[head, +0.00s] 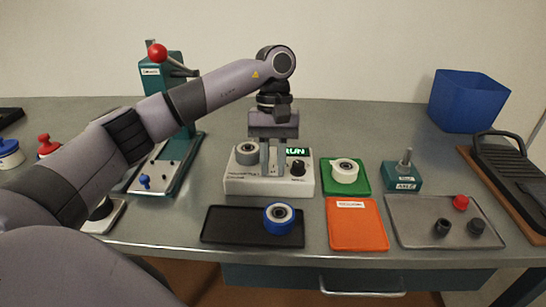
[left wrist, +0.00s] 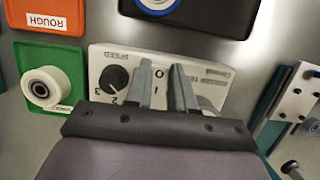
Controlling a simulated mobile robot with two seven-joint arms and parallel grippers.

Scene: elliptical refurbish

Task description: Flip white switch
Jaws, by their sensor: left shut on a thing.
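The white control box (head: 240,187) stands on the bench in the middle of the head view, with a lit green "RUN" display (head: 297,152) and a black speed knob (head: 298,168). In the left wrist view the box (left wrist: 104,58) shows the knob (left wrist: 114,78) and an "O" mark beside my fingers. My left gripper (head: 273,160) reaches down onto the top of the box; its fingers also show in the left wrist view (left wrist: 163,72). It is shut on the white switch, which the fingers hide. My right gripper is not in view.
A grey roller (head: 246,152) sits on the box, left of my fingers. A green tray (head: 361,183) with a white roller (head: 344,170) stands to the right. An orange tray (head: 355,228) and a black tray (head: 225,225) with a blue roller (head: 279,217) lie in front.

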